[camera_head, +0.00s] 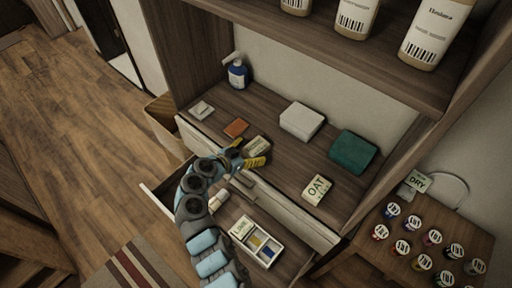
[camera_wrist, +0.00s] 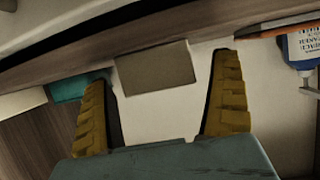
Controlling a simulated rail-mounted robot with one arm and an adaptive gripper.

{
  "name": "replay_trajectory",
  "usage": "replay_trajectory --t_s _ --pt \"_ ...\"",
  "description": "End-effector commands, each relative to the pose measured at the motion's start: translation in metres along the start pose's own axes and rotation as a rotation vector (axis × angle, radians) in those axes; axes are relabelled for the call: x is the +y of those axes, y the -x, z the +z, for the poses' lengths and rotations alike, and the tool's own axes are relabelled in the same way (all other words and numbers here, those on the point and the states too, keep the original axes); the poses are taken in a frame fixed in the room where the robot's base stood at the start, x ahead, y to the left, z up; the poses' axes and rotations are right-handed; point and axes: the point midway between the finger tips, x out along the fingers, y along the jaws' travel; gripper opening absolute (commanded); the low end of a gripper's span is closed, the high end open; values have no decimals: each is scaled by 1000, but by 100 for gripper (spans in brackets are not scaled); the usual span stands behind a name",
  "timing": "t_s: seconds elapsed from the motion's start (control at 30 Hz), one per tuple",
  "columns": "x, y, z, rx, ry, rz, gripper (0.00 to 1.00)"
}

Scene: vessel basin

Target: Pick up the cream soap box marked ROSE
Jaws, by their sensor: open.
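A small cream box (camera_head: 259,144) with dark lettering lies on the wooden shelf, just beyond my gripper (camera_head: 247,153). Its word is too small to read, so I cannot confirm ROSE. My gripper is open, with yellow fingers apart and nothing held. In the wrist view, a grey-brown box face (camera_wrist: 155,68) shows ahead of and between the fingertips (camera_wrist: 163,70), apparently the same box. Another small pale box (camera_head: 201,110) lies at the shelf's left; its marking is unreadable. A cream box marked OAT (camera_head: 317,189) lies to the right.
An orange bar (camera_head: 236,127) lies close left of the near box. An open drawer (camera_head: 290,267) below holds a divided tray and a lettered box (camera_head: 242,228). An upper shelf (camera_head: 330,62) overhangs.

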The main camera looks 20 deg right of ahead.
Motion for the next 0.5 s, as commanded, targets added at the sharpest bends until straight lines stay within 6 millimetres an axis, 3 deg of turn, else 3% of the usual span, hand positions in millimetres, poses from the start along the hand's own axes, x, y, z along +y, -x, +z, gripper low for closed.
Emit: replay_trajectory --t_s 0.23,0.5 --pt "0 -21 -1 1 3 3 94" --pt "0 -28 0 0 2 0 94"
